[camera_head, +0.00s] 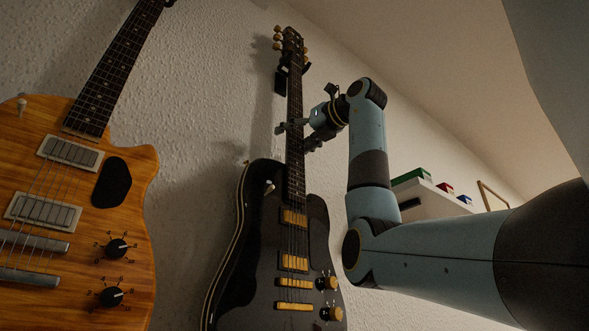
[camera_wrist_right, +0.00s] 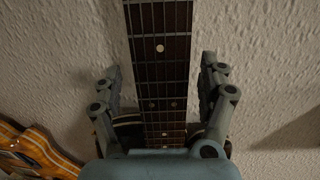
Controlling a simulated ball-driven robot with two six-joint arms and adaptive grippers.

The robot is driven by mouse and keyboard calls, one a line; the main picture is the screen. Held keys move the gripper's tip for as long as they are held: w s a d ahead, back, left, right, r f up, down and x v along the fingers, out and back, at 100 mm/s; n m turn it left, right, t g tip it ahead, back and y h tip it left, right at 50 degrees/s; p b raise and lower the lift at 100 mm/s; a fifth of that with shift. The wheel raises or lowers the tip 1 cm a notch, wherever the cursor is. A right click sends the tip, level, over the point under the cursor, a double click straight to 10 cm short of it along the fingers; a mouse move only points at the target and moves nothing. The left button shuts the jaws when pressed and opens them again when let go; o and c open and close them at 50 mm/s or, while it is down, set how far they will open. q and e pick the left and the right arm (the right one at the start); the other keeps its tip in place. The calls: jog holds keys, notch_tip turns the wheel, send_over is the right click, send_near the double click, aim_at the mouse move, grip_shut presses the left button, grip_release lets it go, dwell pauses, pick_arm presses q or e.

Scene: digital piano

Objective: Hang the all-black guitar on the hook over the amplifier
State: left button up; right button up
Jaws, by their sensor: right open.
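The black guitar (camera_head: 268,240), with gold pickups and knobs and a pale edge line, is upright against the wall, its headstock by a dark wall holder (camera_head: 281,80). My right gripper (camera_head: 297,134) is open at the guitar's neck, above the body. In the right wrist view the fretted neck (camera_wrist_right: 160,48) runs between the two spread fingers (camera_wrist_right: 161,88), with a gap on each side. The amplifier is not in view. My left gripper is not in view.
An orange wood-grain guitar (camera_head: 130,185) is at the left; part of it also shows in the right wrist view (camera_wrist_right: 38,150). A white shelf (camera_head: 432,203) with small coloured boxes is at the right. Bare textured wall (camera_head: 205,90) lies between the guitars.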

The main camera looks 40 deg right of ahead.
jog(key=shift+s+a+f+b, duration=0.1)
jog(key=shift+s+b, duration=0.3)
jog(key=shift+s, duration=1.95)
jog(key=s+f, duration=0.1)
jog(key=s, duration=1.1)
jog(key=shift+a+f, duration=0.15)
jog(key=shift+a, duration=0.1)
